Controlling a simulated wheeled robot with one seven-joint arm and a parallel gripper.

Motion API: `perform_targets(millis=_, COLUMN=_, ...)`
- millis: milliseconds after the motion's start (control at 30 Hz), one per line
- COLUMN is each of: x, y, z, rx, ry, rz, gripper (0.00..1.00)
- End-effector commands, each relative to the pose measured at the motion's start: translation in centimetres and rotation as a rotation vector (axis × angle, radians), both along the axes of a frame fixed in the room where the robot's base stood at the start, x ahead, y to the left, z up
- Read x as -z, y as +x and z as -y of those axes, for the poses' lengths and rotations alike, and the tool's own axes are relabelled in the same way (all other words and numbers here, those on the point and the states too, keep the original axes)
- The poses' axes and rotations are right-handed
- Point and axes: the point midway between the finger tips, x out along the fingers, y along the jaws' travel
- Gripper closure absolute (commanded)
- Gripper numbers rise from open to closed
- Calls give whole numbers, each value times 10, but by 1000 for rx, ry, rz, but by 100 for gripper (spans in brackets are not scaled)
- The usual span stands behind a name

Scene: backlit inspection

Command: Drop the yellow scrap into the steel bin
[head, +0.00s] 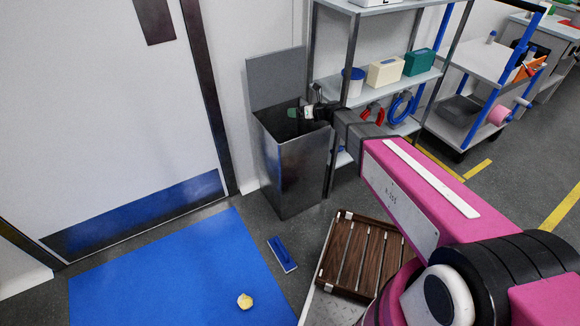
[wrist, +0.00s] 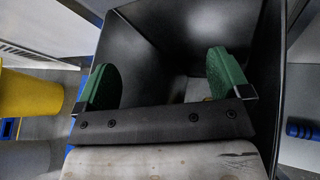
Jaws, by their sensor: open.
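A crumpled yellow scrap (head: 244,301) lies on the blue mat (head: 160,275) in the head view. The steel bin (head: 293,165) stands by the wall with its lid (head: 276,76) raised behind its mouth. My gripper (head: 299,113) is at the bin's mouth. In the wrist view my gripper (wrist: 165,82) has its green finger pads wide apart, with nothing seen between them. The bin's dark inside (wrist: 185,50) shows behind the pads. A small tan patch shows low beside the right pad; I cannot tell what it is.
A shelf rack (head: 395,78) with boxes stands right of the bin. A slatted wooden platform (head: 358,255) and a blue brush-like item (head: 282,254) lie on the floor. A trolley (head: 480,95) stands farther right. A yellow object (wrist: 28,92) shows left in the wrist view.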

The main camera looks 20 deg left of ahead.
Motion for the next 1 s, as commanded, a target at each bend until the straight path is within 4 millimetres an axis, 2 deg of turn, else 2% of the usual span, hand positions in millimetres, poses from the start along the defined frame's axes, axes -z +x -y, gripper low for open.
perform_targets(millis=300, x=-23, y=-17, z=55, rx=0, ry=0, rz=0, gripper=5)
perform_targets(millis=500, x=-32, y=-22, z=78, rx=0, ry=0, rz=1, gripper=5)
perform_targets(millis=700, x=-35, y=-23, z=87, rx=0, ry=0, rz=1, gripper=5)
perform_targets(millis=1000, x=-35, y=-23, z=87, rx=-1, ry=0, rz=1, gripper=5)
